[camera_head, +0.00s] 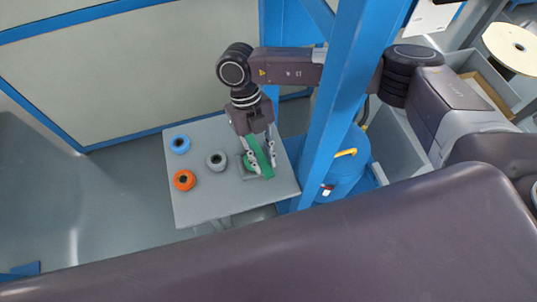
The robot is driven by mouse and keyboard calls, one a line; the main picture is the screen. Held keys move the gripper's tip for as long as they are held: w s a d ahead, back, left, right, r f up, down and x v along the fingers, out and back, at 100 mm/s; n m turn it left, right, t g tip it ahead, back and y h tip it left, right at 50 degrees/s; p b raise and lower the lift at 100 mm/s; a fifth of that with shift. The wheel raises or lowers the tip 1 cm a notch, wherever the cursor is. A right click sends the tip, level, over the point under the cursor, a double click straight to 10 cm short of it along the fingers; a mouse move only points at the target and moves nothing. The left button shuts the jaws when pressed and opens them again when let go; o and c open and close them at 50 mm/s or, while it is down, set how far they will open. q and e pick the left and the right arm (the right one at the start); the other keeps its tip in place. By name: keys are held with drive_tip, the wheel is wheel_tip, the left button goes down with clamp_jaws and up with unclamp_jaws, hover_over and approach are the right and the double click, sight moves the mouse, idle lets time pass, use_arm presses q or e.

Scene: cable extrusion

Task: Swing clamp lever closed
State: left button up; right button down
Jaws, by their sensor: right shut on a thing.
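My right gripper (262,171) reaches down from above over a small grey table, its fingers around a green piece (262,152). The green piece is partly hidden by the fingers; its lower part is at the tabletop. I cannot tell from this view whether the green piece is the clamp lever. A blue drum (342,180) stands right of the table, behind a blue post. A yellow handle-like bar (345,153) is at its top; I cannot tell if it is a clamp lever. My left gripper is not in view.
The grey table (215,205) carries a blue ring-shaped roll (180,144), a grey one (216,160) and an orange one (184,180). A blue post (330,110) stands close to the table's right side. A cable reel (510,48) is at the upper right.

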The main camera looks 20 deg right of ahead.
drive_tip(key=shift+a+m+y, duration=0.5)
drive_tip(key=shift+a+m, duration=0.4)
drive_tip(key=shift+m, duration=0.3)
drive_tip(key=c, duration=1.7)
unclamp_jaws()
drive_tip(key=shift+s+a, duration=0.1)
drive_tip(key=v, duration=0.7)
drive_tip(key=shift+r, duration=0.25)
